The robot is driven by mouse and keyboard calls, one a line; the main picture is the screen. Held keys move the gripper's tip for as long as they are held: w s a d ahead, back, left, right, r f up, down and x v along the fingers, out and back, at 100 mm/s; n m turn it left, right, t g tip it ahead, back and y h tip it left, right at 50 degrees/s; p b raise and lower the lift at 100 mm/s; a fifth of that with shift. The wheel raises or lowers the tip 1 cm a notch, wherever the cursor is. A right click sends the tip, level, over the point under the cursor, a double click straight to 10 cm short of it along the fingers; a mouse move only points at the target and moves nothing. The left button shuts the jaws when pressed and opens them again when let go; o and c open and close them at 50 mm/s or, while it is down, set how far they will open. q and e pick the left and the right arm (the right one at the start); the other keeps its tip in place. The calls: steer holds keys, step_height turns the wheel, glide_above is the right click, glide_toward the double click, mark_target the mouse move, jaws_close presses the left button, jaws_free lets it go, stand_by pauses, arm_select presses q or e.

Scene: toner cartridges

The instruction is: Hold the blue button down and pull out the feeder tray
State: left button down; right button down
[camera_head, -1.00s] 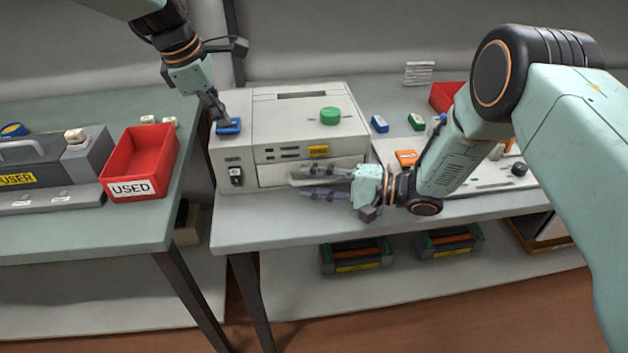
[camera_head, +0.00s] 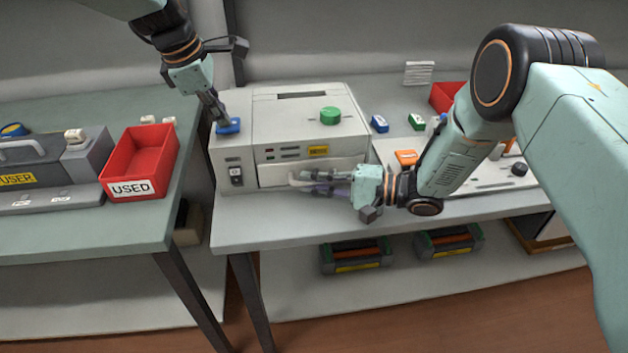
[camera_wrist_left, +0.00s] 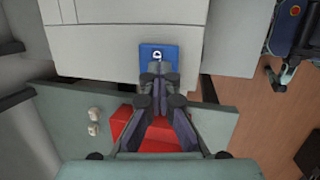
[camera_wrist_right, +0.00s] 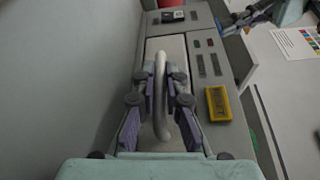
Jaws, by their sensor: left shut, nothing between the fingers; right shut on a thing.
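The grey printer (camera_head: 290,110) stands on the right table. Its blue button (camera_head: 229,126) is on the top left; it also shows in the left wrist view (camera_wrist_left: 158,51). My left gripper (camera_head: 221,122) is shut and empty with its fingertips on the blue button; how far the button is down I cannot tell. The feeder tray (camera_head: 272,176) is the pale front panel low on the printer, and it looks closed. Its curved handle (camera_wrist_right: 161,70) stands out from it. My right gripper (camera_wrist_right: 160,88) is shut on the handle, one finger on each side.
A green knob (camera_head: 330,116) is on the printer's top and a black switch (camera_head: 236,176) on its front left. A red USED bin (camera_head: 140,165) stands on the left table. The table in front of the printer (camera_head: 290,215) is clear.

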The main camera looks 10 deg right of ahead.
arm_select(q)
steer(key=shift+s+f, duration=0.1)
arm_select(e)
steer(key=shift+s, duration=1.7)
steer(key=c, duration=1.4)
jaws_free()
steer(key=shift+d, duration=0.1)
steer(key=v, duration=1.2)
steer(key=shift+r, duration=0.1)
